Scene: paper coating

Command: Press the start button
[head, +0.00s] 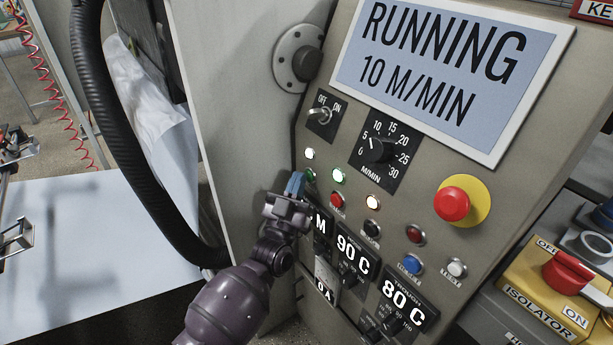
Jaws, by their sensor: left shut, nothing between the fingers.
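The grey control panel (270,135) fills the middle and right of the head view. Its display (440,65) reads RUNNING, 10 M/MIN. A green button (310,175) sits at the left end of the upper button row, beneath a lit white lamp (310,154); I take it as the start button, though its label is hidden. My left gripper (295,184) is shut and empty, its blue fingertips right beside the green button. I cannot tell whether they touch it. The gripper covers part of the panel below. My right gripper is not in view.
Near the gripper are a red button (337,200), an OFF/ON switch (320,114) and a speed knob (380,150). A red emergency stop (452,204) is farther right. A yellow isolator box (545,295) stands at lower right. A black hose (130,170) hangs left.

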